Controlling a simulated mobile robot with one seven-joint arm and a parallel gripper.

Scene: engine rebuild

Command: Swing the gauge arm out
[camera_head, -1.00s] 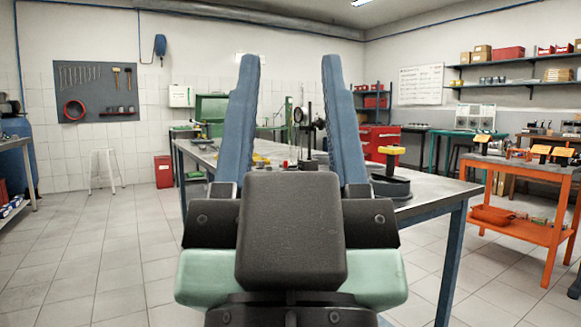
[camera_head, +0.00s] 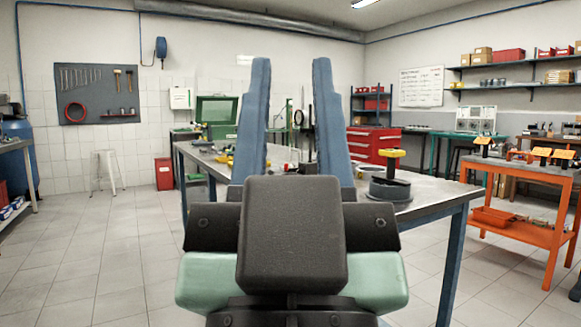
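The gauge stand (camera_head: 309,148), a dark upright post with a small round dial (camera_head: 299,118) near its top, stands on the workbench (camera_head: 425,196). In the picture it shows through the gap between my fingers. The right finger covers whatever lies to the right of the post, so I cannot tell how the gauge arm points. My gripper (camera_head: 292,62) has two blue fingers pointing up and away, apart with nothing seen held between them. It appears well nearer to me than the gauge; no contact shows.
A dark round pan (camera_head: 389,189) with a yellow-topped handle (camera_head: 391,153) sits on the bench at right. Small parts and a green case (camera_head: 217,110) are at left. An orange cart (camera_head: 520,228) stands at far right.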

